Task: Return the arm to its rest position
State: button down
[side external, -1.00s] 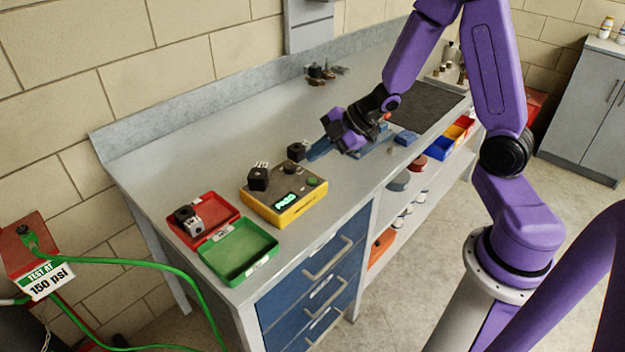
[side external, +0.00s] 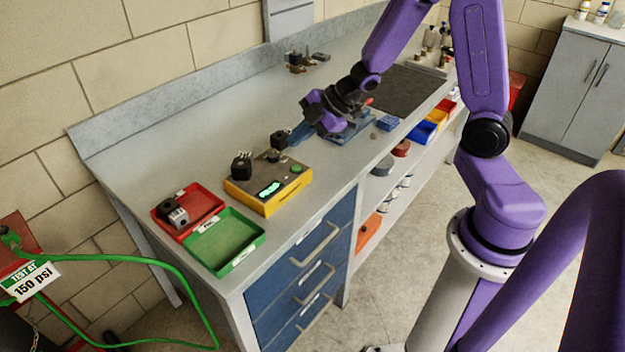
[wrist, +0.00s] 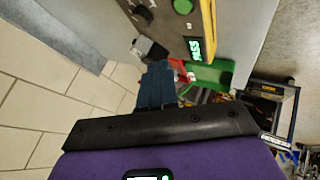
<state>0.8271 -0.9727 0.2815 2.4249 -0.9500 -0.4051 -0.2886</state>
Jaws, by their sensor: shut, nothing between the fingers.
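My gripper (side external: 296,134) is over the middle of the workbench, at the end of my purple arm. Its blue fingers are shut with nothing between them, and they also show together in the wrist view (wrist: 156,85). In the side view the fingertips are close to a small black part (side external: 280,140) behind the yellow test box (side external: 268,200); I cannot tell the gap. The box has a lit green display, which also shows in the wrist view (wrist: 195,48). Another black part (side external: 241,166) sits on the box's left side.
A red tray (side external: 165,213) holding a grey-black part and an empty green tray (side external: 225,240) are at the bench's near left end. Small fittings (side external: 305,62) stand at the back. A dark mat (side external: 405,90) and blue and yellow bins (side external: 425,130) are on the right.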

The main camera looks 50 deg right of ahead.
jog(key=s+a+r+m+g+h, duration=0.1)
jog(key=s+r+g, duration=0.1)
jog(key=s, duration=0.7)
jog(key=s+a+r+m+g+h, duration=0.1)
jog(key=s+r+g+h, duration=0.1)
jog(key=s, duration=0.7)
jog(key=s+a+r+m+g+h, duration=0.1)
jog(key=s+m+g, duration=0.1)
jog(key=s, duration=0.7)
jog(key=shift+s+a+r+g+h, duration=0.3)
jog(key=shift+r+h, duration=0.1)
